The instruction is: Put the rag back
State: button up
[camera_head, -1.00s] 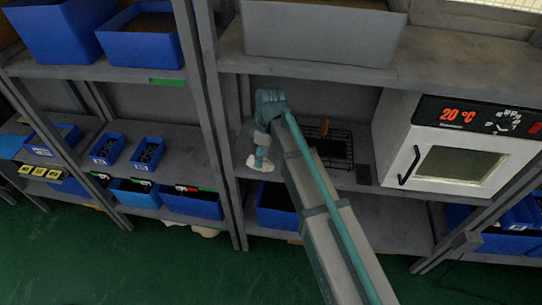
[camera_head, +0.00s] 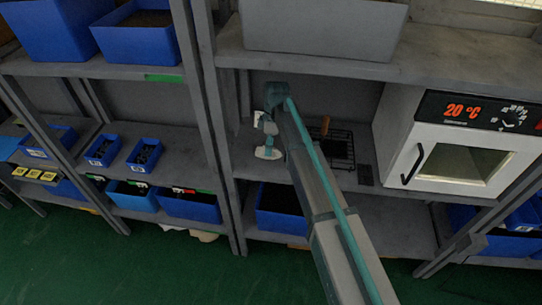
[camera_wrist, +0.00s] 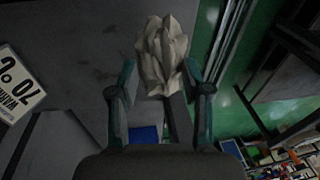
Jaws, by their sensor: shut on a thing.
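A crumpled off-white rag (camera_head: 268,153) hangs at the end of my gripper (camera_head: 268,141), above the front part of the middle shelf (camera_head: 352,182). In the wrist view the rag (camera_wrist: 162,50) is bunched between the two fingertips of my gripper (camera_wrist: 162,84), which is shut on it. The rag looks clear of the shelf, but the exact gap cannot be told. My arm hides part of the shelf.
A black wire rack (camera_head: 342,152) with an orange-handled item stands right of my arm. A white oven (camera_head: 450,150) reading 20 °C is further right. A warning sign (camera_wrist: 18,85) shows at the left. A post (camera_head: 212,120) stands left. A grey bin (camera_head: 325,28) is above.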

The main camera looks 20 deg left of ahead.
jog(key=shift+w+a+f, duration=0.1)
jog(key=shift+w+f, duration=0.65)
jog(key=shift+f, duration=0.15)
jog(key=shift+w+f+b, duration=0.2)
jog(key=shift+f+b, duration=0.2)
jog(key=shift+f, duration=0.35)
jog(key=shift+w+f+b, duration=0.25)
jog(key=shift+f+b, duration=0.15)
jog(key=shift+f, duration=0.35)
jog(key=shift+w+f+b, duration=0.2)
jog(key=shift+f+b, duration=0.2)
jog(key=shift+f, duration=0.35)
jog(key=shift+f, duration=0.1)
jog(key=o, duration=1.1)
jog(key=shift+r, duration=0.2)
jog(key=r+b, duration=0.1)
jog(key=r, duration=0.3)
jog(key=w+r+b, duration=0.1)
jog(key=r, duration=0.2)
jog(key=w+r+b, duration=0.1)
jog(key=r+b, duration=0.1)
jog(key=r, duration=0.2)
jog(key=shift+d+r, duration=0.35)
